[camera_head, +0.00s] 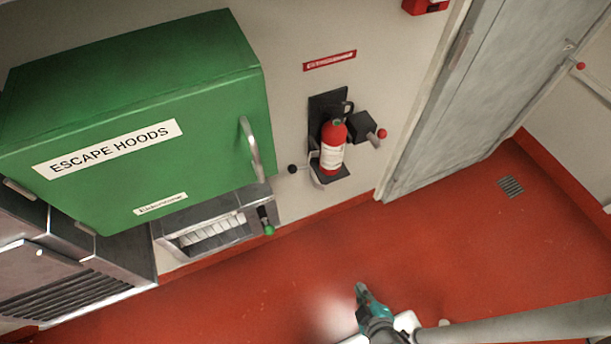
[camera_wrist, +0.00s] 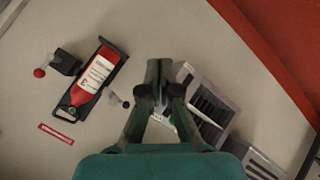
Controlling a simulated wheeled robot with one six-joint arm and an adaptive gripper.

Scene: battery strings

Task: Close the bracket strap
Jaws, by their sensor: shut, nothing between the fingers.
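A red fire extinguisher (camera_head: 333,147) with a white label stands in a black wall bracket (camera_head: 322,104); it also shows in the wrist view (camera_wrist: 93,82). A black block (camera_head: 361,127) with a red knob (camera_head: 382,134) juts out on the right of the bracket. A grey piece (camera_head: 315,172) sticks out at the lower left, near a black knob (camera_head: 292,169). No strap clearly crosses the extinguisher's front; I cannot tell which piece is the strap. My teal gripper (camera_head: 361,289) is shut and empty, apart from the bracket; its fingers show in the wrist view (camera_wrist: 159,68).
A green "Escape Hoods" cabinet (camera_head: 190,75) with a grey handle juts from the wall at left. Below it is a metal slotted box (camera_head: 205,233) with a green-tipped lever (camera_head: 267,226). A grey door (camera_head: 490,80) is at right. The red floor (camera_head: 440,245) before the bracket is clear.

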